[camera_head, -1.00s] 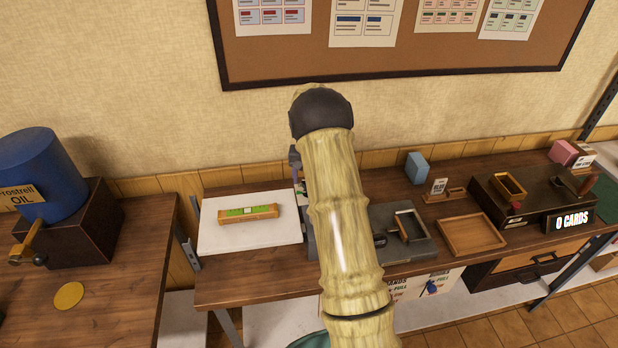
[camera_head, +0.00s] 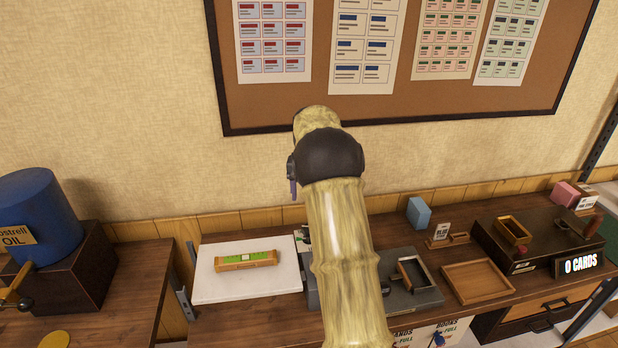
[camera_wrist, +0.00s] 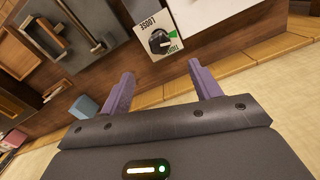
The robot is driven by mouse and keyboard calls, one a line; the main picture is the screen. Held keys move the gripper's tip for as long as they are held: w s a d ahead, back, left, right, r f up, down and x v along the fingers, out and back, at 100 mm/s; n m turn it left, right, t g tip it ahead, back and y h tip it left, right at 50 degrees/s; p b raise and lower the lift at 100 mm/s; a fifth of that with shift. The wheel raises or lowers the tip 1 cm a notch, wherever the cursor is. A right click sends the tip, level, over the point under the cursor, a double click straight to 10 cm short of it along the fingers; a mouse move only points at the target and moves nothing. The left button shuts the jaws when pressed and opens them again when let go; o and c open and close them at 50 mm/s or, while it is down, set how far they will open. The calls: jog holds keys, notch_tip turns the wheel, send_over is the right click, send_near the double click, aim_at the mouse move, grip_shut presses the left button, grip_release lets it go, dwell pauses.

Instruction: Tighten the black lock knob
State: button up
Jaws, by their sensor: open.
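The black lock knob (camera_wrist: 160,42) shows in the wrist view, on a pale plate (camera_wrist: 146,50) lettered LOOSE, with a green mark beside the knob. My gripper (camera_wrist: 158,76) is open and empty, its two purple fingers apart. In the wrist view the knob lies beyond the fingertips and roughly between them, with no contact visible. In the head view my arm hides the knob and most of my gripper; a purple finger (camera_head: 294,190) shows at the arm's left edge.
A green-yellow level (camera_head: 246,260) lies on a white board (camera_head: 220,288) left of my arm. A grey press base (camera_head: 405,298), a wooden tray (camera_head: 478,282), a blue block (camera_head: 419,212) and a dark card box (camera_head: 490,240) stand to the right. The wall is close behind.

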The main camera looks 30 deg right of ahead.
notch_tip(320, 180, up, 6)
dwell(0.6)
jog(key=s+a+f+n+t, duration=0.1)
jog(key=s+a+f+n, duration=0.1)
jog(key=s+a, duration=0.4)
jog(key=s+a+f+n, duration=0.2)
jog(key=s+a+f, duration=0.3)
jog(key=s, duration=0.7)
jog(key=s+a+f+n+t, duration=0.1)
jog(key=s+a+f+n, duration=0.1)
jog(key=s+a, duration=0.4)
jog(key=s+f, duration=0.1)
jog(key=s, duration=0.2)
jog(key=shift+a+f+t, duration=0.2)
jog(key=shift+a+t, duration=0.1)
jog(key=shift+a, duration=0.1)
